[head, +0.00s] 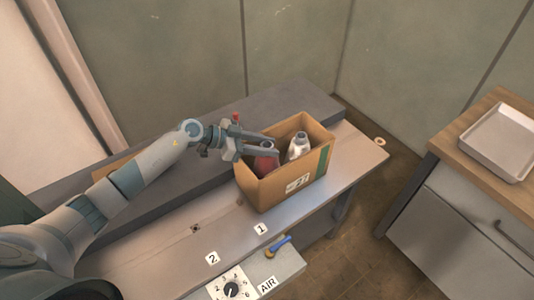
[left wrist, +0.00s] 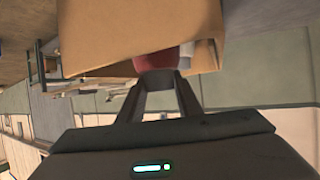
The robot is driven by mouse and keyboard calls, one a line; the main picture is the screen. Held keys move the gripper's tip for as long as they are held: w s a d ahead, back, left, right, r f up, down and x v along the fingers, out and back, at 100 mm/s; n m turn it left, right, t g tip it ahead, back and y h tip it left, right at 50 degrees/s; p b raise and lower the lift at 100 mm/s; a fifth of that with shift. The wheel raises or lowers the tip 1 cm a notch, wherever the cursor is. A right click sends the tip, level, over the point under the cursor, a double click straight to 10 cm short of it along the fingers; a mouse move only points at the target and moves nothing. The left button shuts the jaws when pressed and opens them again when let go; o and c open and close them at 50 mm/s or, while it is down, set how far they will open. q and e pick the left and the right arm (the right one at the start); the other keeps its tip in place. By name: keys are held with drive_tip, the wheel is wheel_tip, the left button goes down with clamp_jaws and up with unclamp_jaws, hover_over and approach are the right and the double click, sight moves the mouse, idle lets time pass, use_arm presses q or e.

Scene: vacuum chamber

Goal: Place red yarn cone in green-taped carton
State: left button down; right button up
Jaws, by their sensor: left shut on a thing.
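The green-taped carton (head: 274,194) stands open on the bench, with a green strip on its right side and a label on its front. The red yarn cone (head: 264,162) is inside the carton's left part, partly hidden by my gripper and the carton walls. My left gripper (head: 275,146) reaches over the carton's left rim and is shut on the cone. In the left wrist view the red cone (left wrist: 157,59) sits between the fingertips, with the carton (left wrist: 150,28) around it. Whether the cone touches the carton floor is hidden. My right gripper is not in view.
A white bottle-like item (head: 298,147) stands in the carton right of the cone. The bench (head: 345,152) has free room right of the carton. A metal tray (head: 500,142) lies on a wooden-topped cabinet at right. A dial panel (head: 234,289) is at the front.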

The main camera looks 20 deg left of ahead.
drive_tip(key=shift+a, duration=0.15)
use_arm(q)
drive_tip(key=shift+f, duration=1.8)
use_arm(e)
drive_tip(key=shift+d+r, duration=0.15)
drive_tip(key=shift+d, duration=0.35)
use_arm(q)
drive_tip(key=c, duration=1.3)
unclamp_jaws()
drive_tip(key=shift+f, duration=0.15)
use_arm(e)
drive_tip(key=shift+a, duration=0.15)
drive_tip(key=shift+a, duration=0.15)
use_arm(q)
drive_tip(key=shift+b+v, duration=0.85)
drive_tip(key=shift+v, duration=3)
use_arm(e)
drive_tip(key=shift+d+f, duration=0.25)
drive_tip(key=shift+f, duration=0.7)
